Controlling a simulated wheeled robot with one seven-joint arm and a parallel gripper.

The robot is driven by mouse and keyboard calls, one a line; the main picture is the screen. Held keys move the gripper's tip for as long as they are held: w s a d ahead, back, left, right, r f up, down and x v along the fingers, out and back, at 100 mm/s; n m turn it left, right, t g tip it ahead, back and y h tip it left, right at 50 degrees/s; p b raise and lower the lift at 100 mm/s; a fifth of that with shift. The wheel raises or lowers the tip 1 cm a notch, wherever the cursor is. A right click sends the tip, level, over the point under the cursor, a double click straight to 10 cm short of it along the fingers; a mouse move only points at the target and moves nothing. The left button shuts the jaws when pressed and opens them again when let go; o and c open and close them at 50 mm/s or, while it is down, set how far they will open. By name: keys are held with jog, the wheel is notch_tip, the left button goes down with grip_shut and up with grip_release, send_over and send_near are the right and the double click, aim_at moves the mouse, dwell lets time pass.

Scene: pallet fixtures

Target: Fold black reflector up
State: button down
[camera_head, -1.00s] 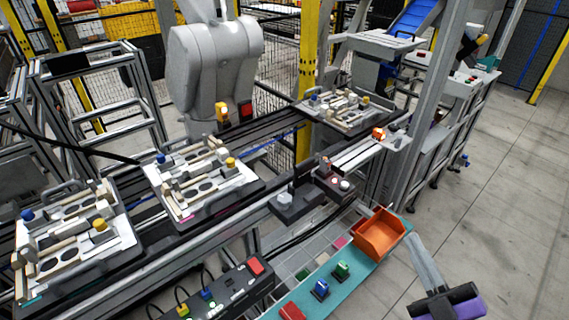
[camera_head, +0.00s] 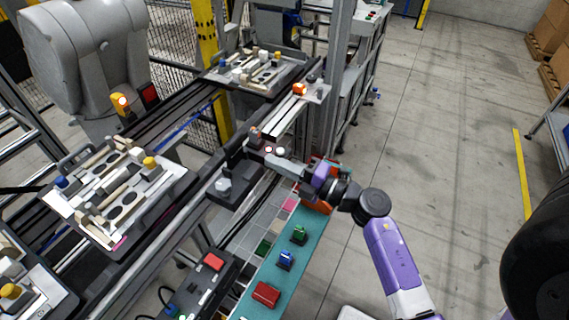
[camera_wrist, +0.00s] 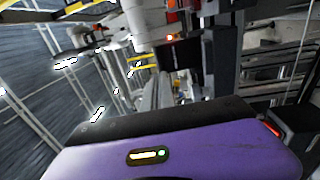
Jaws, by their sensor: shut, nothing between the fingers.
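A black fixture (camera_head: 236,190) with a light grey knob sits at the side of the conveyor, in the middle of the head view. A dark upright piece (camera_head: 238,150) stands at its back; I cannot tell for sure whether this is the black reflector. My gripper (camera_head: 269,157) reaches in from the right over the fixture's right end. Its grey fingers are shut and hold nothing. They hide part of the fixture, and I cannot tell if they touch it. In the wrist view my purple hand fills the bottom and the fingertips do not show.
An orange bin (camera_head: 316,208) is partly hidden below my wrist. A teal shelf (camera_head: 262,272) carries red, blue and green parts. Pallets with fixtures (camera_head: 120,190) stand on the conveyor to the left. A metal post (camera_head: 333,80) rises behind my gripper.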

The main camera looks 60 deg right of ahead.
aim_at(236, 144)
jog(key=w, duration=0.2)
jog(key=w+p, duration=0.1)
jog(key=w, duration=0.2)
jog(key=w+r, duration=0.1)
jog(key=w, duration=0.2)
jog(key=shift+w+a, duration=0.15)
jog(key=shift+w, duration=0.1)
